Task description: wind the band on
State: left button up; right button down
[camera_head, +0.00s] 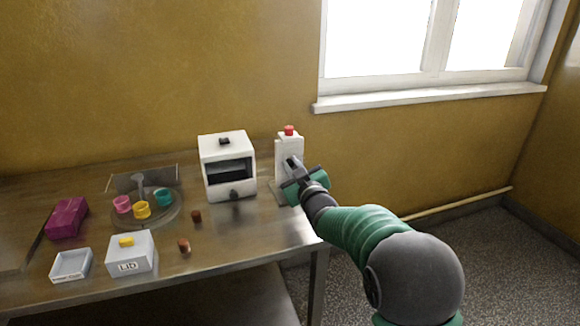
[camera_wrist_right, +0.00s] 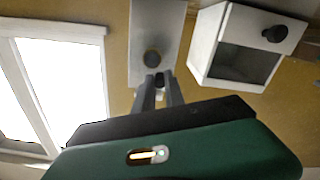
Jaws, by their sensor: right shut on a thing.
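A white upright post (camera_head: 284,149) with a red button (camera_head: 289,130) on top stands near the right end of the table. In the right wrist view its pale face (camera_wrist_right: 157,25) carries a round dark knob (camera_wrist_right: 152,58). My right gripper (camera_head: 293,165) is at the front of the post. In the wrist view its two dark fingers (camera_wrist_right: 159,80) reach the knob and are shut on it; the fingertips hide part of the contact. I cannot make out a band as such. My left gripper is in neither view.
A white open-fronted box (camera_head: 228,142) stands left of the post. Further left are a round stand (camera_head: 155,221) with coloured cups, a magenta block (camera_head: 67,217), a white box marked LID (camera_head: 142,257) and a shallow tray (camera_head: 71,265). Two brown pieces (camera_head: 196,215) (camera_head: 184,246) lie in front.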

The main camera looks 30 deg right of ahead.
jog(key=shift+s+d+f+m, duration=0.1)
jog(key=shift+d+f+m, duration=0.1)
jog(key=shift+f+m, duration=0.15)
dwell(0.3)
jog(key=c, duration=1.7)
grip_release()
jog(key=o, duration=0.3)
jog(key=shift+d+r, duration=0.1)
jog(key=shift+r, duration=0.05)
jog(key=shift+s+a+r, duration=0.1)
jog(key=shift+s+a, duration=0.1)
jog(key=shift+s, duration=0.2)
jog(key=p+v, duration=0.1)
jog(key=v, duration=1.5)
jog(key=shift+d+f, duration=0.15)
jog(key=shift+f, duration=0.1)
